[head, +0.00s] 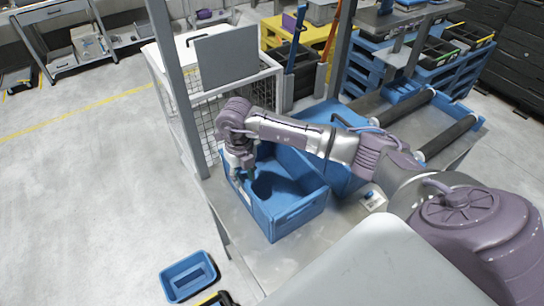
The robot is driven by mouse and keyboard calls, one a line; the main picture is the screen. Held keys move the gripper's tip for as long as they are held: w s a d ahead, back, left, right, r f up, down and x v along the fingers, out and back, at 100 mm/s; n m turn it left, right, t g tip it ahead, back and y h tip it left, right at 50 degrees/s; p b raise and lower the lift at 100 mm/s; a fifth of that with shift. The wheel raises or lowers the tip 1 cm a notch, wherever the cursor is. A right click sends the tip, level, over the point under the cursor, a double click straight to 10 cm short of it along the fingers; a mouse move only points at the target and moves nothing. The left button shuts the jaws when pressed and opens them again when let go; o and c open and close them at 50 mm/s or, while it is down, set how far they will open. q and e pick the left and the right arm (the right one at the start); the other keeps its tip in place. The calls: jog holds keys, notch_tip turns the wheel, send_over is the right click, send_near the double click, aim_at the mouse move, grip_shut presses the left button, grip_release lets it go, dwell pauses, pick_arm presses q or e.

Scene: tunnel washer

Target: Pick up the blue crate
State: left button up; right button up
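A blue crate (298,213) with an open top stands on the grey metal table, left of centre in the head view. It looks empty apart from dark shadow inside. My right arm reaches across from the right above it. My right gripper (241,168) points down at the crate's far left corner, over or beside the rim. I cannot tell whether its fingers touch the wall or how far apart they are. My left gripper is not in view.
A second blue container (342,180) lies behind my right arm, close to the crate. A white wire-mesh cage (203,118) and a grey post (174,80) stand just left of it. A small blue bin (188,277) is at the lower left. Rollers (448,136) are at right.

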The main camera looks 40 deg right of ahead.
aim_at(244, 180)
jog(key=shift+w+f+p, duration=0.15)
jog(key=shift+f+p, duration=0.3)
jog(key=shift+f, duration=1.3)
grip_shut()
jog(key=shift+r, duration=0.1)
